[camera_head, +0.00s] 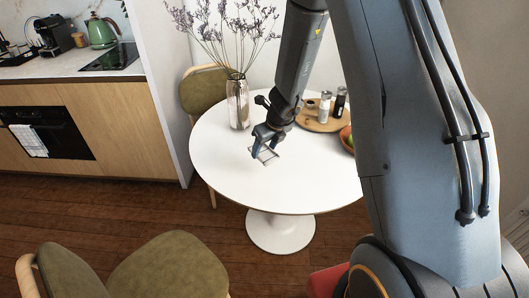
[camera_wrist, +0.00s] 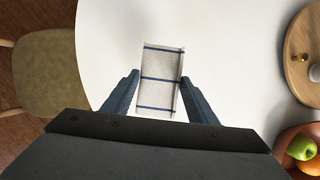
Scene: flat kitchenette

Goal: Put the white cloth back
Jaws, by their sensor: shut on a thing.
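The white cloth (camera_wrist: 161,62) is a small folded piece with dark blue stripes, seen between my fingers in the wrist view. It also shows small and pale under my gripper in the head view (camera_head: 267,155). My gripper (camera_head: 262,146) points down over the round white table (camera_head: 222,163) and is shut on the cloth. The fingers sit at either side of the cloth in the wrist view. I cannot tell whether the cloth touches the table top. Another light checked cloth (camera_head: 29,140) hangs on the front of the black oven (camera_head: 68,141) at the left.
A glass vase (camera_head: 238,104) with dried flowers stands at the table's back. A round wooden board (camera_head: 312,122) with shakers and a fruit bowl (camera_wrist: 290,140) are on the table's right. Green chairs (camera_head: 170,268) stand around. Wooden floor lies open between table and counter (camera_head: 135,120).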

